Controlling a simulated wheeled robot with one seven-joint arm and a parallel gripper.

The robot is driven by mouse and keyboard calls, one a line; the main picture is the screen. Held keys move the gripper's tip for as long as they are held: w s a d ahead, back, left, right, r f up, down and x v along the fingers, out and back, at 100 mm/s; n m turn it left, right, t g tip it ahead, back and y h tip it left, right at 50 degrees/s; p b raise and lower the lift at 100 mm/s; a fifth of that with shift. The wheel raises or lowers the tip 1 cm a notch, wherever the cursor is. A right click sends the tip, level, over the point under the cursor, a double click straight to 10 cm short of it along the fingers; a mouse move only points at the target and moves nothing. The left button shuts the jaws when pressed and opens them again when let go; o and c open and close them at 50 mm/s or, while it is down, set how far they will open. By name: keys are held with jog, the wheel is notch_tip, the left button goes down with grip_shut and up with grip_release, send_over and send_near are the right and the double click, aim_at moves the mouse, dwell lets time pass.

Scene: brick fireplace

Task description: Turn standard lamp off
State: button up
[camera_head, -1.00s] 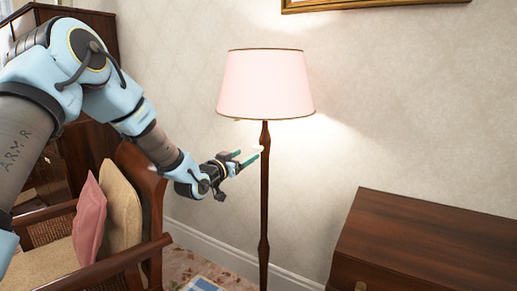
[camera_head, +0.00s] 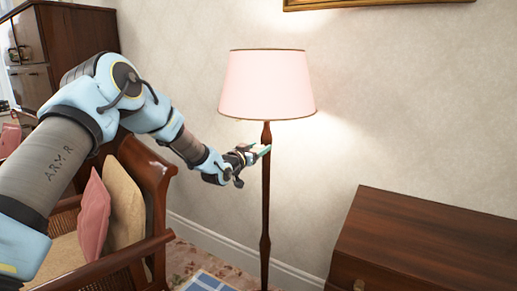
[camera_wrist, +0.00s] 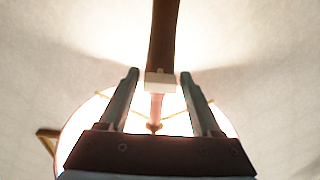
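The standard lamp has a pale pink shade (camera_head: 267,86) and a dark wooden pole (camera_head: 266,205). It is lit, with a glow on the wall behind. My gripper (camera_head: 264,150) is at the pole just below the shade. In the wrist view, my gripper (camera_wrist: 160,74) is open, its two fingers apart. The pole (camera_wrist: 163,35) and a small pale block (camera_wrist: 160,80) on it, possibly the switch, show in the gap between the fingers. The bright shade (camera_wrist: 85,125) fills the area behind the gripper. I cannot tell whether a finger touches the pole.
A wooden armchair (camera_head: 150,175) with pink and beige cushions stands left of the lamp, under my arm. A dark wooden cabinet (camera_head: 430,235) is at the lower right. A tall wooden cabinet (camera_head: 70,45) is at the back left. The wall is close behind the lamp.

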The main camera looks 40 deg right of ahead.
grip_shut()
dwell(0.3)
jog(key=n+b, duration=0.1)
jog(key=b, duration=0.1)
jog(key=n+b, duration=0.2)
jog(key=shift+f, duration=0.25)
jog(key=n+b, duration=0.3)
jog(key=n, duration=0.2)
jog(key=shift+w+b, duration=0.1)
jog(key=shift+b, duration=0.2)
jog(key=n+b, duration=0.4)
jog(key=n, duration=0.2)
jog(key=shift+r+n+b, duration=0.1)
jog(key=shift+n+b, duration=0.85)
jog(key=shift+n, duration=0.95)
